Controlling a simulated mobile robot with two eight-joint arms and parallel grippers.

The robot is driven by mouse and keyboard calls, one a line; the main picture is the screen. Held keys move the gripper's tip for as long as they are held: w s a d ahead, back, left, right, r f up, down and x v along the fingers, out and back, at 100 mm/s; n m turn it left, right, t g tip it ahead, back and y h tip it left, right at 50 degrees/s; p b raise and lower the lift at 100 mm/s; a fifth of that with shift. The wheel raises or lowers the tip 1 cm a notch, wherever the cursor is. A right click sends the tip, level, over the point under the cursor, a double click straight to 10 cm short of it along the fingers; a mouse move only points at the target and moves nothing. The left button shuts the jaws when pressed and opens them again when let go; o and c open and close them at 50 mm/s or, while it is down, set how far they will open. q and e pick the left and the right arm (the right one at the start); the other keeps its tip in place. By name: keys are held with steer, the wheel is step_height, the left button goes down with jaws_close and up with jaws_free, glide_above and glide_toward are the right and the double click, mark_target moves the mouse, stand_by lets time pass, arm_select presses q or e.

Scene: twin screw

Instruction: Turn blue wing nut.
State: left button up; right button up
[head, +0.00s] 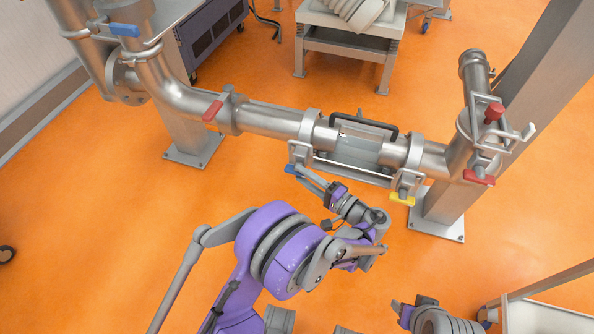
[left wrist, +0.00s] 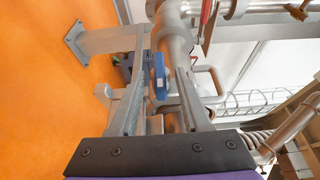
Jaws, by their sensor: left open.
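The blue wing nut (head: 291,169) sits at the left lower end of the clear pipe section, under its clamp. My left gripper (head: 304,174) reaches up to it from the lower right, its fingertips right at the nut. In the left wrist view the blue wing nut (left wrist: 160,76) shows between the two spread fingers of my left gripper (left wrist: 161,70), nearer the right finger. The gripper is open; I cannot tell whether a finger touches the nut. The fingers partly cover the nut in the head view. My right gripper does not show clearly.
A yellow wing nut (head: 402,199) sits at the section's right end. Red handles (head: 212,111) and (head: 479,178) and another blue handle (head: 125,30) are on the steel pipes. A black handle (head: 362,122) arches over the clear section (head: 358,150). Open orange floor (head: 110,220) lies left.

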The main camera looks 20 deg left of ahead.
arm_select(q)
steer(key=shift+x, duration=1.5)
steer(key=shift+c, duration=0.3)
jaws_close()
